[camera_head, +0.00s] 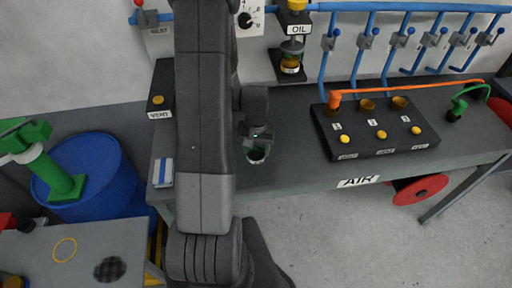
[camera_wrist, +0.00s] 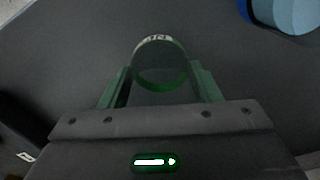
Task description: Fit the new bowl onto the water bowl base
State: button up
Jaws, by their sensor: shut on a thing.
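My gripper (camera_head: 258,136) is just right of my arm in the head view, over the grey bench. It is shut on a clear round bowl (camera_head: 258,154) with a green tint. In the wrist view the bowl (camera_wrist: 160,62) sits between the two fingers of my gripper (camera_wrist: 161,85), and a pale band with small, unreadable lettering shows at its far edge. I cannot make out the water bowl base; my arm covers part of the wall left of the OIL unit.
The OIL unit (camera_head: 292,48) hangs on the wall, right of my arm. A black block (camera_head: 365,140) with yellow buttons and an orange hose stands on the bench (camera_head: 300,176). Blue pipes (camera_head: 410,7) run along the wall. A blue drum (camera_head: 90,165) stands at left.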

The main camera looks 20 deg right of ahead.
jog(key=shift+f, duration=0.1)
jog(key=shift+f, duration=0.15)
jog(key=o, duration=1.1)
